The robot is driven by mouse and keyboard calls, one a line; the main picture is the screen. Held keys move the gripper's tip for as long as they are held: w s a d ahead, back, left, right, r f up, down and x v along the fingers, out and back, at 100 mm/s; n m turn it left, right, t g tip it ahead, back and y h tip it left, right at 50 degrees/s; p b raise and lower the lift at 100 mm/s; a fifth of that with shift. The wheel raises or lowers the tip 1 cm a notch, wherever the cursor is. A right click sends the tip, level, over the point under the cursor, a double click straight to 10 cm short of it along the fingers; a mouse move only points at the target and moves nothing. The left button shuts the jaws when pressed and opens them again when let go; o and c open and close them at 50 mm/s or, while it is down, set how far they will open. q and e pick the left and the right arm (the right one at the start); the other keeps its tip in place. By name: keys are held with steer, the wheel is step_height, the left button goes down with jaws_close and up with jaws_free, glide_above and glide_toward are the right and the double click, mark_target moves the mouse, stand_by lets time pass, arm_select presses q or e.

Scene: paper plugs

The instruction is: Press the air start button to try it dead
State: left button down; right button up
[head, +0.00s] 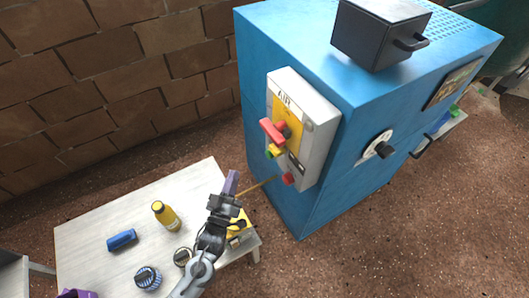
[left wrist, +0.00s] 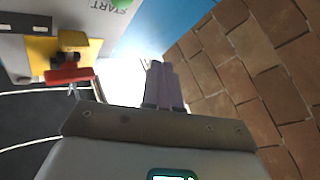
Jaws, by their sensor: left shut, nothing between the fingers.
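A grey box labelled AIR (head: 319,118) is mounted on the blue cabinet. It carries a yellow plate (head: 290,108), a red handle (head: 271,131), a green button (head: 269,155) at its left edge and a red knob (head: 288,178) low down. In the left wrist view the green button (left wrist: 122,3) shows at the top edge beside the word START, with a yellow block (left wrist: 42,55) and a red bar (left wrist: 70,75) at the left. My left gripper (head: 232,181) is shut and empty, left of and below the green button in the head view, apart from it.
The blue cabinet (head: 350,150) bears a black box (head: 375,35) on top. A pale table (head: 90,220) below my left arm holds a yellow bottle (head: 166,216), a blue item (head: 121,240) and jars. A brick wall (head: 120,80) stands behind.

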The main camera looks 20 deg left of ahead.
mark_target(269, 154)
arm_select(q)
steer(key=w+d+r+b, duration=0.1)
steer(key=w+d+b, duration=0.3)
steer(key=w+d, duration=0.1)
steer(key=shift+w+d, duration=0.25)
steer(key=shift+w, duration=0.6)
arm_select(e)
steer(key=f, duration=0.2)
steer(key=a+f, duration=0.1)
steer(key=f, duration=0.1)
steer(key=shift+s, duration=0.25)
steer(key=shift+d, duration=0.1)
stand_by(0.7)
stand_by(0.8)
arm_select(q)
steer(key=shift+w+d, duration=0.1)
